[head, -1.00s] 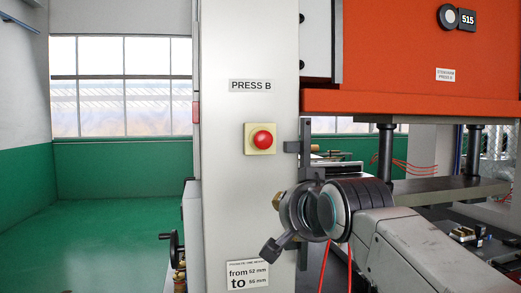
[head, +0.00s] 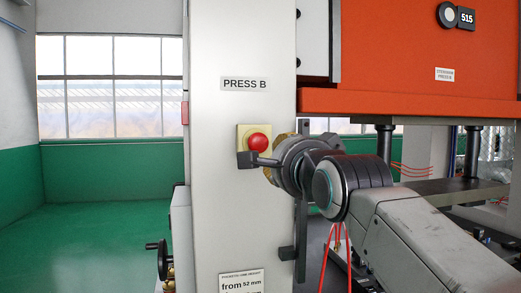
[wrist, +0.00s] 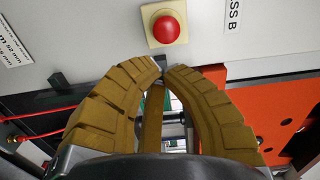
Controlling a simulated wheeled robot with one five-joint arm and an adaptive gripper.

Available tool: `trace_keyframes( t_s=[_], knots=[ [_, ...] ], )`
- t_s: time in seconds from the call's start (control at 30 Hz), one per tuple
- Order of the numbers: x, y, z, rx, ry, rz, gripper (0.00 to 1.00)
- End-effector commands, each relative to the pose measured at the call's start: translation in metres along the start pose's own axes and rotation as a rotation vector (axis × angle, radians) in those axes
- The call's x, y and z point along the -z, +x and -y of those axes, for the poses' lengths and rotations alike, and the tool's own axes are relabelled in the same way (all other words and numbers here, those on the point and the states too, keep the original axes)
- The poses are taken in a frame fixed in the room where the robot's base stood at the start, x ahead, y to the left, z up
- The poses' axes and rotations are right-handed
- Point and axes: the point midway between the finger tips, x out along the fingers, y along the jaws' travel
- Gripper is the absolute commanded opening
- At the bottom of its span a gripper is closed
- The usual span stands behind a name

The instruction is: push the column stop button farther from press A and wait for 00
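The red stop button (head: 258,143) sits on a pale yellow square plate on the grey column (head: 230,200) labelled PRESS B. In the head view my gripper (head: 273,155) is just right of and below the button, its tan fingers mostly hidden behind my wrist. The display (head: 467,16) at the upper right reads 515.
The orange press body (head: 420,60) fills the upper right, with dark posts and a bed below it. A dark vertical bar (head: 301,215) runs along the column's right edge. Open green floor (head: 100,240) lies at left.

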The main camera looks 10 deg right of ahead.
Motion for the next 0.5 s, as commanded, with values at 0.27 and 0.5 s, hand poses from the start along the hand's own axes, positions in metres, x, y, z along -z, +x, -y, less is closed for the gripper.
trace_keyframes(
  t_s=[0.27, 0.5],
  knots=[
    [0.0001, 0.0, 0.0005, 0.002, 0.1, 0.0, 0.0],
    [0.0, 0.0, 0.0004, 0.002, 0.105, 0.0, 0.0]
  ],
)
